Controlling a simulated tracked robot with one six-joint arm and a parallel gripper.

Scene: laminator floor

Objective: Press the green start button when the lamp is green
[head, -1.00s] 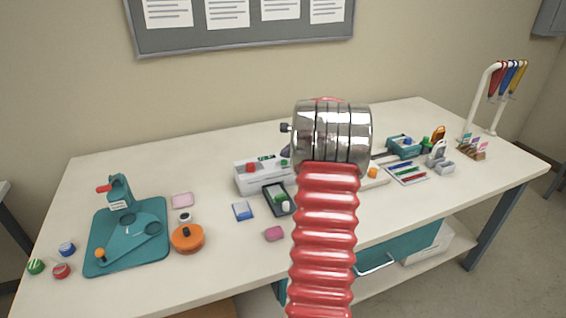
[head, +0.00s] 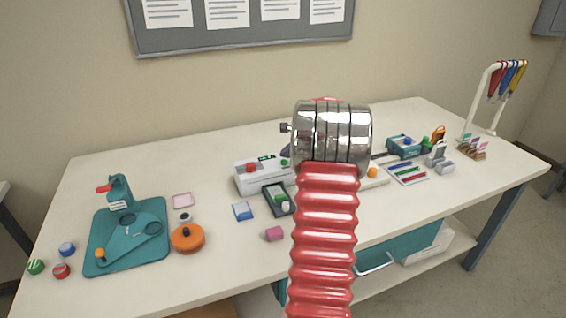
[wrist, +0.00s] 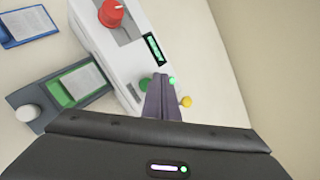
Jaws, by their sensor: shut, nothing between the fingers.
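The white laminator (head: 262,180) stands on the table, its right part hidden behind my arm in the head view. In the wrist view its white housing (wrist: 125,70) carries a red knob (wrist: 111,13) and a dark display with green marks (wrist: 154,48). A green button (wrist: 145,84) shows just left of my fingertips, partly covered by them. A small bright green lamp (wrist: 172,80) shows at their right, with a yellow round part (wrist: 186,101) beyond. My gripper (wrist: 161,80) is shut and empty over this edge of the laminator. Whether it touches the button I cannot tell.
A dark tray with a green-and-white block (wrist: 78,85) and a pale knob lies beside the laminator.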

